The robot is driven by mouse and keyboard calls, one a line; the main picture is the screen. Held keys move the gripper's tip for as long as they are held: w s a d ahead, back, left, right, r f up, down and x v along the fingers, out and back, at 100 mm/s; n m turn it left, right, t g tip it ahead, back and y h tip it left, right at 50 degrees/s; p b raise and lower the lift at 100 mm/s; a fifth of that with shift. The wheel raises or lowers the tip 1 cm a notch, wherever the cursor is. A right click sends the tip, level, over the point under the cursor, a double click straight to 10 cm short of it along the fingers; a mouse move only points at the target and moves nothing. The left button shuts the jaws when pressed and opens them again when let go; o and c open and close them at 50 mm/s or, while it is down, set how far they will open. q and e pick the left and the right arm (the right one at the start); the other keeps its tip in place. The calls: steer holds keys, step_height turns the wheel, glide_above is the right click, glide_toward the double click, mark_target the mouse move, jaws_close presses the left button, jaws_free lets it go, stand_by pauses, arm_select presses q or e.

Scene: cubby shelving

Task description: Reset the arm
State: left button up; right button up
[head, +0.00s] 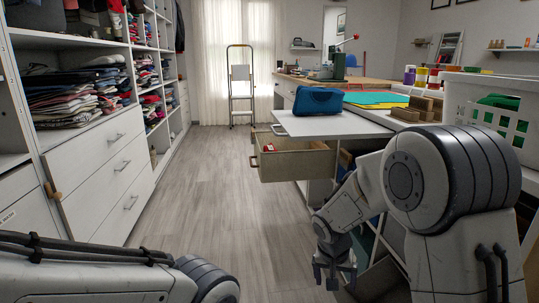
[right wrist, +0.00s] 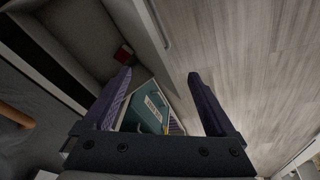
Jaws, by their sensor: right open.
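My right gripper (head: 335,281) hangs low in the head view, pointing down, beside the cubby unit under the worktop. The right wrist view shows its two purple fingers (right wrist: 159,78) spread apart with nothing between the tips. My right arm is bent, with its large white upper part at the right of the head view. My left arm shows only as a white link at the lower left, and its gripper is out of frame. Below the right fingers is a bin with a teal item (right wrist: 147,108) bearing a white label.
An open wooden drawer (head: 297,164) juts out under the white worktop (head: 330,126), which holds a blue bag (head: 317,102). A white basket (head: 462,100) stands at the right. White drawers (head: 105,185) line the left. A red item (right wrist: 124,54) lies near the fingers. The floor aisle (head: 205,190) is clear.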

steer(key=s+a+r+n+g+y+p, duration=0.1)
steer(key=s+a+r+n+p, duration=0.25)
steer(key=s+r, duration=0.4)
steer(key=s+a+r+n+g+y+p, duration=0.15)
steer(key=s+a+r+n, duration=0.3)
steer(key=s, duration=0.65)
steer(key=s+a+r+n+y+p, duration=0.1)
steer(key=s+a+r+n+p, duration=0.3)
steer(key=s, duration=0.6)
step_height(320, 180, up, 38)
steer(key=p, duration=3.5)
steer(key=shift+w+f+m+p, duration=0.25)
steer(key=shift+m+p, duration=0.05)
steer(key=shift+m, duration=0.1)
steer(key=shift+a, duration=0.1)
steer(key=shift+c, duration=0.3)
